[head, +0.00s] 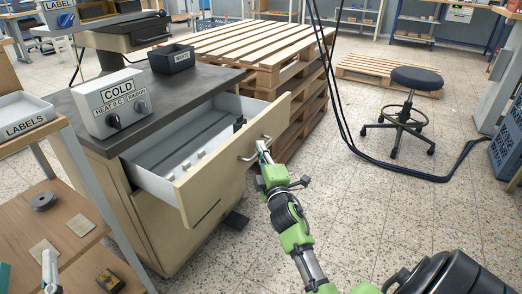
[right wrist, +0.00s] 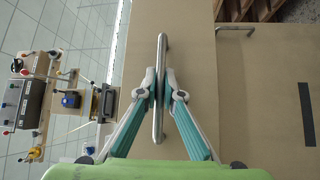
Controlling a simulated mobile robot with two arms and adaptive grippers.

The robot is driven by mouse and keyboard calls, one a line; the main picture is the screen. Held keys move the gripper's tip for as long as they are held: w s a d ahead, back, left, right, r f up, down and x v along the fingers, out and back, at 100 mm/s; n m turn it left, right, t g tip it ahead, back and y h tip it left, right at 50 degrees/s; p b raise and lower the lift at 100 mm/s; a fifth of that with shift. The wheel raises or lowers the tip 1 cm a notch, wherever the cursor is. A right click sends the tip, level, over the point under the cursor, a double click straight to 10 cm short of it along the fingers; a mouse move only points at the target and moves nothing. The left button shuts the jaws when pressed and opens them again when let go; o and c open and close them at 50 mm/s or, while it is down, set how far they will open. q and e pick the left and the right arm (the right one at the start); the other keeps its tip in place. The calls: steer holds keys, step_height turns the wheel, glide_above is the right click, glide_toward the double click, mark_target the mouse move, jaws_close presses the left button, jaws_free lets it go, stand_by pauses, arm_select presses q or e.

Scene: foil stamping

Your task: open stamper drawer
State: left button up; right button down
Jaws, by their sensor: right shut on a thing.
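The stamper drawer (head: 222,172) is pulled well out of the stamper cabinet (head: 150,225). Its cream front faces right, and grey channels and several small white blocks show inside. My right gripper (head: 262,147) is at the metal bar handle (head: 248,157) on the drawer front. In the right wrist view its two fingers (right wrist: 159,82) close from both sides on the bar handle (right wrist: 160,50). My left gripper (head: 50,266) shows partly at the lower left over the wooden shelf; its opening is unclear.
A COLD control box (head: 110,105) and a black tray (head: 171,59) stand on the cabinet top. Stacked pallets (head: 260,45) stand behind the drawer. A black stool (head: 417,77) and hanging cables (head: 343,90) are to the right. Floor before the drawer is mostly clear.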

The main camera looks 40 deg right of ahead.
steer(key=c, duration=2.2)
jaws_free()
steer(key=shift+o, duration=0.2)
steer(key=v, duration=1.2)
steer(key=shift+f, duration=0.15)
